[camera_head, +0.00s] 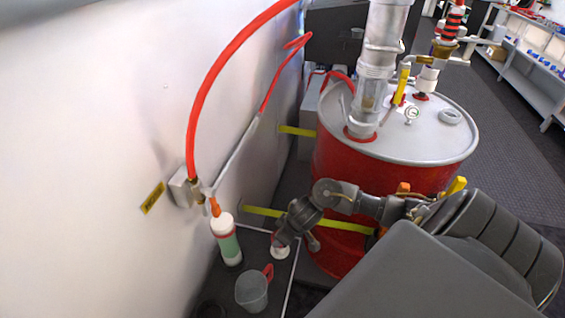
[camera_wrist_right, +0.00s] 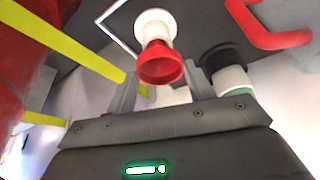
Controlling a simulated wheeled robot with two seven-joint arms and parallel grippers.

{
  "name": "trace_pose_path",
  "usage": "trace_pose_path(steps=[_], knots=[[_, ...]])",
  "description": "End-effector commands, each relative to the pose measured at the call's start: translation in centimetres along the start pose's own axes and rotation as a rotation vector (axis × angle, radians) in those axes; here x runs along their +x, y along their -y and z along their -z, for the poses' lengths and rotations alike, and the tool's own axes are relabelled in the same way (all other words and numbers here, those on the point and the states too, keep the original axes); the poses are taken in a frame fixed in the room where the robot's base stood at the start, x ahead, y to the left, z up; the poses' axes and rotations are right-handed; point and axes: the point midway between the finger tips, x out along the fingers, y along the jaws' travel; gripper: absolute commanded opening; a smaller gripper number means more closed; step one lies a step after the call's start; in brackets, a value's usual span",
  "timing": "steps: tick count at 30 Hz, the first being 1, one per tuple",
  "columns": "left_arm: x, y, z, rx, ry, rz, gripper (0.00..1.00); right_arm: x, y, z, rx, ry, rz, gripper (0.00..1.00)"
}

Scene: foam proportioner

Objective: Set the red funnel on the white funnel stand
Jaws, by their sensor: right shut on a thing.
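The red funnel (camera_wrist_right: 162,66) shows in the right wrist view between the fingertips of my right gripper (camera_wrist_right: 162,80), which is shut on it. The white funnel stand (camera_wrist_right: 155,24) is right beyond the funnel and lines up closely with it. I cannot tell whether the funnel touches the stand. In the head view the stand (camera_head: 280,253) shows as a small white round piece on the dark floor mat, just below my right gripper (camera_head: 296,240). The gripper mostly hides the funnel there. My left gripper is not in view.
A bottle with a green label and orange cap (camera_head: 228,242) stands left of the stand. A clear jug with a red handle (camera_head: 252,291) stands in front. A large red drum (camera_head: 330,165) is close on the right, with a white wall (camera_head: 90,130) on the left.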

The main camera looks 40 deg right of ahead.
Motion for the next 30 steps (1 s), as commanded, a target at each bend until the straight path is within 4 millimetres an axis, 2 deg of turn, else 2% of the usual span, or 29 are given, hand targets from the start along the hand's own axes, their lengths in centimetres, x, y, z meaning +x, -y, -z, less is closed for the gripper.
trace_pose_path(steps=[6,30], knots=[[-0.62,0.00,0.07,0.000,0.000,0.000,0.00,-0.10,0.02,0.01,0.001,0.000,0.000,0.31],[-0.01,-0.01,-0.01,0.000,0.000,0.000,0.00,0.76,0.00,-0.34,0.000,0.000,0.000,0.31]])
